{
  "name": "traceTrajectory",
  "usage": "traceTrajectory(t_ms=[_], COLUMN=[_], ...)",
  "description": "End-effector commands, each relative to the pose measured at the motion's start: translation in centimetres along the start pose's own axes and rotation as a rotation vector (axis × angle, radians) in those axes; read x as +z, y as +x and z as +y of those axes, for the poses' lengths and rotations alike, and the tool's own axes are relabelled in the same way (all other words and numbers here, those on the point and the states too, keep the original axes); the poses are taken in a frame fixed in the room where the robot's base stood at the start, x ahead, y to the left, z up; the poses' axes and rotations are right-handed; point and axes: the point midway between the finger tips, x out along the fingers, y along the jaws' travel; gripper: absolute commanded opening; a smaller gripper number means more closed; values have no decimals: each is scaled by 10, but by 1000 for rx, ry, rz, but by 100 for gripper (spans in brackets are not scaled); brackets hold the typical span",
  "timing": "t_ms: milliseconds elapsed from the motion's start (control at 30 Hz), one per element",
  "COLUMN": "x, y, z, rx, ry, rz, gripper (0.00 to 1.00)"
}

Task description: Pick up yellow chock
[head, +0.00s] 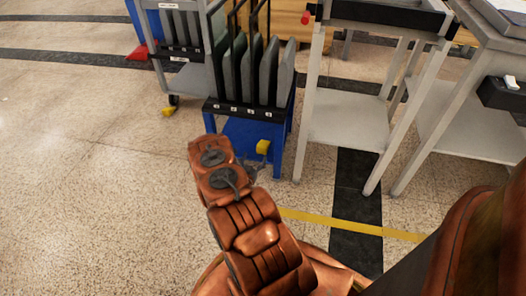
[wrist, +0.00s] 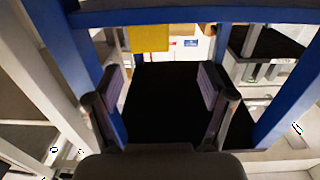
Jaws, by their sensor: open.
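A small yellow chock (head: 263,147) shows in the head view at the front of a blue stand (head: 243,133), just beyond the end of my arm. In the wrist view a yellow block (wrist: 150,38), likely the same chock, shows at the top by a blue bar (wrist: 190,14). It is beyond my fingertips, a little left of the middle of their gap. My gripper (wrist: 160,88) is open, with nothing between its two fingers. In the head view my arm mostly hides the gripper. A second yellow chock (head: 168,112) lies on the floor by a cart wheel.
Several upright grey panels (head: 265,75) stand in the black rack on the blue stand. A grey cart (head: 190,80) stands behind at left. A white-legged table (head: 345,125) is close on the right. The speckled floor at left is clear.

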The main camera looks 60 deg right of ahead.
Motion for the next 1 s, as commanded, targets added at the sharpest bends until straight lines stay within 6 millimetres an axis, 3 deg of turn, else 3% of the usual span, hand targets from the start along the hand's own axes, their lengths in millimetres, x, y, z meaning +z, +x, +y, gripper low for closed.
traceTrajectory(t_ms=[567, 1000], x=[4, 1], y=[34, 75], z=[9, 13], rx=[5, 2], ry=[-5, -7], rz=[18, 18], gripper=[81, 81])
